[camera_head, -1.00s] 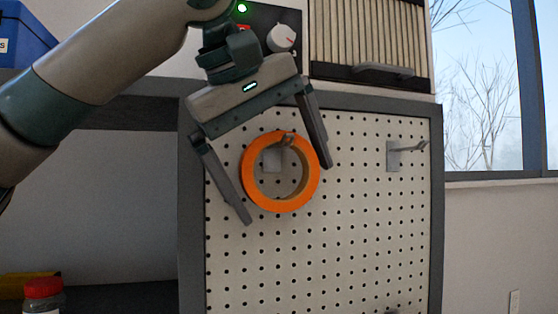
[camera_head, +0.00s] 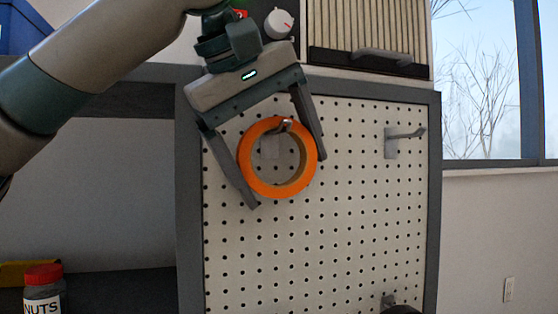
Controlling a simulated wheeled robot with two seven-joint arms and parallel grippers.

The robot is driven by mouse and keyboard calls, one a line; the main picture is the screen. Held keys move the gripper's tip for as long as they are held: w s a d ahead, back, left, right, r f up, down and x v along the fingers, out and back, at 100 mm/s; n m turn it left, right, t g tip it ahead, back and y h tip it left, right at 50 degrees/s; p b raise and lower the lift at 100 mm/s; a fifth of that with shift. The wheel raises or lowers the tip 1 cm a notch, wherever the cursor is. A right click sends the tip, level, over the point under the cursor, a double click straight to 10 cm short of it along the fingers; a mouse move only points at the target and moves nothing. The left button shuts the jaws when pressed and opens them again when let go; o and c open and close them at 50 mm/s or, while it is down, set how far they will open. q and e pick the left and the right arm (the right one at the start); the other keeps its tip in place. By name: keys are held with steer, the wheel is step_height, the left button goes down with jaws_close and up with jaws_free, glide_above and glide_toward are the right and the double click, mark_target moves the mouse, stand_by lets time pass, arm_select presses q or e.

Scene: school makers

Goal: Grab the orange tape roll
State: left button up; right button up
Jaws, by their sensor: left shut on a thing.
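The orange tape roll (camera_head: 248,173) hangs on a metal hook (camera_head: 285,125) of the white pegboard (camera_head: 330,220). My left gripper (camera_head: 290,180) reaches down from the upper left, with one finger at the left side of the roll and the other at its right side. It is shut on the roll, which still sits around the hook. The back of the roll against the board is hidden. My right gripper is not in view.
An empty hook (camera_head: 405,134) sticks out at the board's right, and another holder (camera_head: 388,301) shows at the bottom edge. A red-lidded jar (camera_head: 43,290) stands at the lower left. A slatted box (camera_head: 368,35) is above the board. A window is at right.

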mark_target(284, 132)
arm_select(q)
steer(key=shift+r, duration=0.2)
steer(key=shift+r+b, duration=0.35)
steer(key=shift+r, duration=0.15)
steer(key=r, duration=0.1)
steer(key=r+b, duration=0.1)
steer(key=shift+s+d+r, duration=0.2)
steer(key=shift+s+r, duration=0.1)
steer(key=shift+r, duration=0.1)
steer(key=s+d+r+b, duration=0.3)
steer(key=s+d+r, duration=0.2)
steer(key=s, duration=0.4)
steer(key=shift+s+d+r, duration=0.15)
steer(key=shift+d+r, duration=0.25)
steer(key=shift+r, duration=0.5)
